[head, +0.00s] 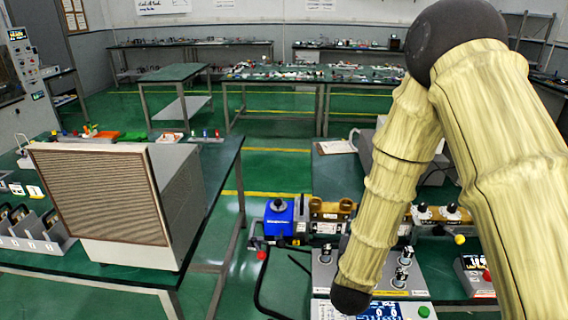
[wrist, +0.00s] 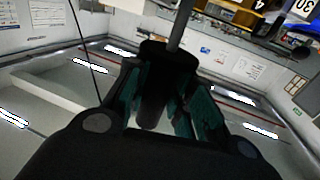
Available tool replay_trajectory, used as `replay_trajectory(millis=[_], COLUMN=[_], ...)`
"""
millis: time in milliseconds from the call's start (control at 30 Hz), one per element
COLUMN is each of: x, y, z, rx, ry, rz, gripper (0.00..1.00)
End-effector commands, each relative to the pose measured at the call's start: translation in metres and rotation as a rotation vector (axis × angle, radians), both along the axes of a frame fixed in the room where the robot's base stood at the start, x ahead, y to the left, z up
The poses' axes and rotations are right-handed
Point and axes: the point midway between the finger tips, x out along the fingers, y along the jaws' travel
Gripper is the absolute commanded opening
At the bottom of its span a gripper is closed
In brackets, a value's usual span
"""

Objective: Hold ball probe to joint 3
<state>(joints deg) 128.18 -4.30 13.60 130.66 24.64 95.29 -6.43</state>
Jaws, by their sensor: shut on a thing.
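My gripper (wrist: 160,88) shows in the wrist view with its dark, teal-padded fingers on both sides of a dark cylindrical handle. It is shut on this handle, which I take to be the ball probe (wrist: 153,68). A thin grey rod (wrist: 181,26) runs up from the handle and leaves the frame at the top, so its tip is hidden. Yellow and black blocks with numbers, one a 4 (wrist: 259,4), show at the top right; I cannot make out a joint 3. In the head view my arm covers the middle right, and neither gripper nor probe can be made out.
A blue box (head: 280,217) joins brass parts (head: 328,211) on the right bench, beside grey instrument boxes with knobs (head: 400,266). A large grilled cabinet (head: 98,195) stands on the left table. Green floor (head: 275,165) lies open between them. A thin cable (wrist: 84,50) hangs in the wrist view.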

Motion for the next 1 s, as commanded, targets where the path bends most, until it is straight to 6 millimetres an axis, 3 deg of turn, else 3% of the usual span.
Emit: replay_trajectory(millis=[300,500,733,1000], x=[0.080,0.108,0.118,0.118], y=[0.093,0.136,0.154,0.155], z=[0.065,0.098,0.110,0.098], rx=[0.002,0.002,0.001,0.001], ry=[-0.007,-0.004,0.000,0.000], rz=[0.290,0.429,0.487,0.489], gripper=[0.00,0.00,0.00,0.00])
